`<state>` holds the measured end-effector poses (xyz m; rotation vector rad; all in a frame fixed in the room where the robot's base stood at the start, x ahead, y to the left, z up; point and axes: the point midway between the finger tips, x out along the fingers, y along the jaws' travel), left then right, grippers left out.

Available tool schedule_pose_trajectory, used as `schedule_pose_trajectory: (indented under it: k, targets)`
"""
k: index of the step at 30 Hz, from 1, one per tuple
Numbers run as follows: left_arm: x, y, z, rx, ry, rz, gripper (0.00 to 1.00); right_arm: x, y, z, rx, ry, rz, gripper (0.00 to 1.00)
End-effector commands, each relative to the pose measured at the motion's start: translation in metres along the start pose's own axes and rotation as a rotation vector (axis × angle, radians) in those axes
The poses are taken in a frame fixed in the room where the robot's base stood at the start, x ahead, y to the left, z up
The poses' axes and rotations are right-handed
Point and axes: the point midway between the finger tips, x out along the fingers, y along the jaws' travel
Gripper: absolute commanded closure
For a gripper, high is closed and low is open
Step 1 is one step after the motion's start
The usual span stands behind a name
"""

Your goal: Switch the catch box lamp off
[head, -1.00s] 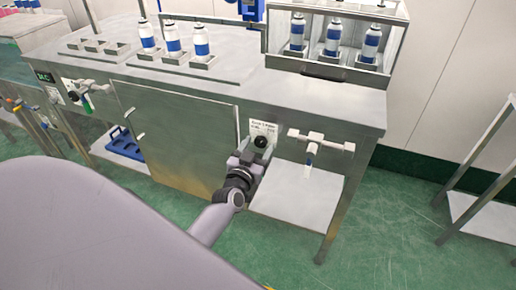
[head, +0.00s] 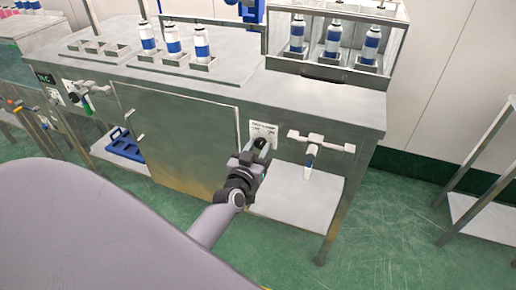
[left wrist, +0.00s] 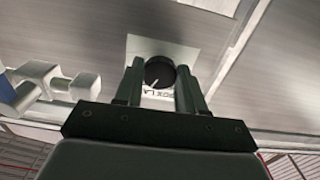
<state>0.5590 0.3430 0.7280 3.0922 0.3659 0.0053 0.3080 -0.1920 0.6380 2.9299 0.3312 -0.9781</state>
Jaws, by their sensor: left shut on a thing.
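The lamp switch is a black round knob (left wrist: 160,72) on a white label plate (left wrist: 185,57), which also shows in the head view (head: 263,129) on the bench's front panel. The wrist view shows "LA" in the label's partly covered lettering. My left gripper (head: 259,150) is at the knob; in the left wrist view its fingers (left wrist: 160,88) stand on either side of the knob, shut on it. A white pointer mark on the knob points down and left in that view. My right gripper is not in view.
A white valve with a nozzle (head: 320,142) sticks out just right of the label plate. A steel door (head: 180,140) is to the left. A clear-fronted box (head: 335,75) with several bottles stands on the bench top. A steel shelf stand (head: 480,210) is at the right.

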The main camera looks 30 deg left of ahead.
Motion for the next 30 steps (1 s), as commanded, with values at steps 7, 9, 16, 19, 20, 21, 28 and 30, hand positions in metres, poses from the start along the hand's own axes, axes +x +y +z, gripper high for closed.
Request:
schedule_pose_trajectory:
  k: [7,9,16,19,20,21,28,30]
  targets:
    - [-0.0004,0.0009,0.0003,-0.196,-0.002,0.0,0.91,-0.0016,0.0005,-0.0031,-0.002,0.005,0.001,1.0]
    - [-0.0004,0.001,0.0003,-0.262,-0.001,0.0,0.91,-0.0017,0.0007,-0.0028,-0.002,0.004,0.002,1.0]
    - [-0.0004,0.0012,0.0004,-0.482,-0.001,0.0,0.91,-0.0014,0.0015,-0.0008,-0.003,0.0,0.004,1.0]
    - [-0.0004,0.0013,0.0005,-0.573,-0.001,-0.001,0.91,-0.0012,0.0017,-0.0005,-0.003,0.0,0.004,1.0]
    - [-0.0004,0.0013,0.0005,-0.6,-0.001,-0.001,0.91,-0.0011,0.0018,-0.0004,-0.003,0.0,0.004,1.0]
    - [-0.0004,0.0013,0.0005,-0.634,-0.001,-0.001,0.91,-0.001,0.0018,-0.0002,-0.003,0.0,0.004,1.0]
    - [-0.0005,0.0016,0.0005,-0.8,-0.001,-0.001,0.91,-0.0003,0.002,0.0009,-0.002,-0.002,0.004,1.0]
    - [-0.0005,0.0017,0.0004,-0.84,-0.001,-0.001,0.91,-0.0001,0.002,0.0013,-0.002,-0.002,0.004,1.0]
